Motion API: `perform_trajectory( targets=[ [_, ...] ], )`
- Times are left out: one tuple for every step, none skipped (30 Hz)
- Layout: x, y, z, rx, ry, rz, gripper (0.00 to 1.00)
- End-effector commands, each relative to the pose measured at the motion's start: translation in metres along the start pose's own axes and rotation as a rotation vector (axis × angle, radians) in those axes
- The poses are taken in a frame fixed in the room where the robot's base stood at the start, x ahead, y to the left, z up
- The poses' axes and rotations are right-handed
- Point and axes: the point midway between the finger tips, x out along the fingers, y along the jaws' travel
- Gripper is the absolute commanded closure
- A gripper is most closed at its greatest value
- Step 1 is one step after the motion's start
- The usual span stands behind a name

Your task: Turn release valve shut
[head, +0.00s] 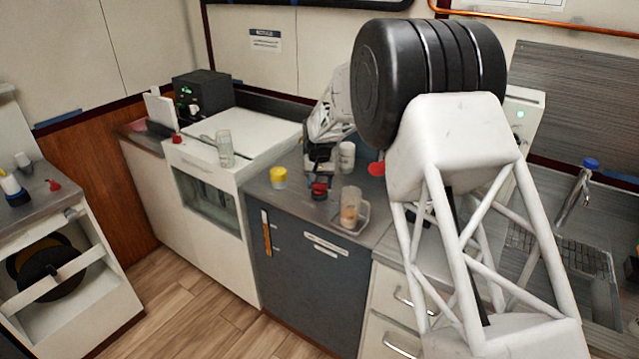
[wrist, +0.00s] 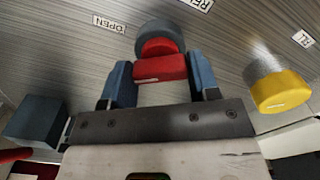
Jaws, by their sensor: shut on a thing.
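The release valve (wrist: 160,68) has a red bar-shaped handle on a round red and grey base. It stands on the grey metal counter, and in the head view its red top (head: 319,188) shows just below my gripper (head: 319,172). In the wrist view my gripper (wrist: 161,78) has its two blue-grey fingers on either side of the red handle and is shut on it. A label reading OPEN (wrist: 109,23) is on the counter to the left of the valve. A label partly cut off by the top edge starts with "RE" (wrist: 197,4).
A yellow knob (wrist: 281,91) stands to the right in the wrist view and left of the valve in the head view (head: 279,178). A glass mug (head: 352,208) and a white cup (head: 347,156) stand close by. A clear glass (head: 224,148) stands on the white unit.

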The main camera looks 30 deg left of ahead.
Motion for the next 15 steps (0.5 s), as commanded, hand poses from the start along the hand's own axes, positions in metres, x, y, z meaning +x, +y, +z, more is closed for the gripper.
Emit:
perform_trajectory(
  targets=[
    [-0.0007, -0.0001, -0.0006, -0.044, 0.002, 0.000, 0.68],
    [-0.0007, -0.0001, -0.0006, -0.073, 0.002, 0.000, 0.68],
    [-0.0010, -0.0001, -0.0007, -0.110, 0.002, 0.000, 0.68],
    [-0.0014, -0.0001, -0.0008, -0.139, 0.003, 0.000, 0.68],
    [-0.0017, -0.0001, -0.0009, -0.168, 0.003, 0.000, 0.68],
    [-0.0018, -0.0001, -0.0009, -0.205, 0.003, 0.000, 0.68],
    [-0.0017, -0.0001, -0.0008, -0.234, 0.003, 0.000, 0.68],
    [-0.0014, -0.0001, -0.0007, -0.263, 0.002, 0.000, 0.68],
    [-0.0011, -0.0001, -0.0005, -0.300, 0.002, 0.000, 0.68],
    [-0.0010, -0.0001, -0.0005, -0.329, 0.002, 0.000, 0.68],
    [-0.0011, -0.0001, -0.0006, -0.358, 0.002, 0.000, 0.68],
    [-0.0012, -0.0001, -0.0007, -0.395, 0.002, 0.000, 0.68],
    [-0.0013, -0.0001, -0.0008, -0.424, 0.002, 0.000, 0.68],
    [-0.0013, -0.0001, -0.0009, -0.452, 0.002, 0.000, 0.68],
    [-0.0012, -0.0001, -0.0009, -0.490, 0.002, 0.000, 0.68]
  ],
)
